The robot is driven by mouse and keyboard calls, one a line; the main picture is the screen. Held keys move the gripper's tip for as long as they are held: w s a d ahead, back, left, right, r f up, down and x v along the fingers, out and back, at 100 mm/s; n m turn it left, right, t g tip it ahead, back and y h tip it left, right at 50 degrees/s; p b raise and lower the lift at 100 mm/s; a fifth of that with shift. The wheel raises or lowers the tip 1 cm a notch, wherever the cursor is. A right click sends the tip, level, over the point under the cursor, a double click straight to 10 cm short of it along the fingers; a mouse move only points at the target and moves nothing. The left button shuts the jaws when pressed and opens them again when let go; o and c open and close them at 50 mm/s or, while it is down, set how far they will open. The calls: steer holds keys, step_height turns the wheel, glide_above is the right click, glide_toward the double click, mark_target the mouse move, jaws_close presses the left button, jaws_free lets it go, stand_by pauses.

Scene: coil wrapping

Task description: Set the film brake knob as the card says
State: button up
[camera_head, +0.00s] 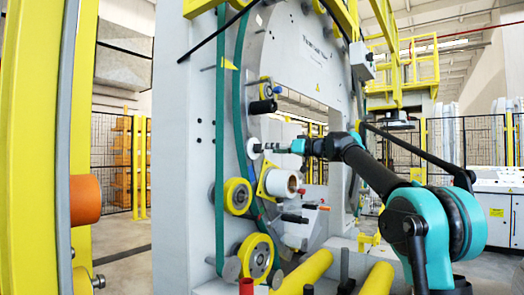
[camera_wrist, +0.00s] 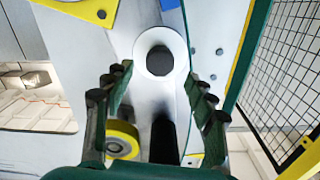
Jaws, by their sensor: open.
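A round white part with a grey centre (camera_head: 253,148), which may be the film brake knob, is on the face of the grey machine. My gripper (camera_head: 268,148) points at it from the right. In the wrist view my open gripper (camera_wrist: 160,76) has a finger on each side of this white round part (camera_wrist: 160,52), with nothing held. The part appears beyond the fingertips; I cannot tell whether they touch it. No pointer or scale on it can be read. I cannot make out a card in either view.
A white roll (camera_head: 282,182) on a yellow plate sits just below my gripper. A black cylinder (camera_head: 263,107) sticks out above it and shows close in the wrist view (camera_wrist: 165,140). Yellow wheels (camera_head: 238,196) and yellow rollers (camera_head: 305,272) lie lower. A green belt (camera_head: 221,140) runs at left.

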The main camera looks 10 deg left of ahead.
mark_target(258, 148)
steer(key=x, duration=0.5)
steer(key=shift+w+a, duration=0.15)
steer(key=shift+a, duration=0.2)
steer(key=c, duration=1.2)
steer(key=shift+o, duration=0.2)
steer(key=shift+m, duration=0.3)
steer(key=m, duration=2.6)
steer(key=shift+m, duration=0.3)
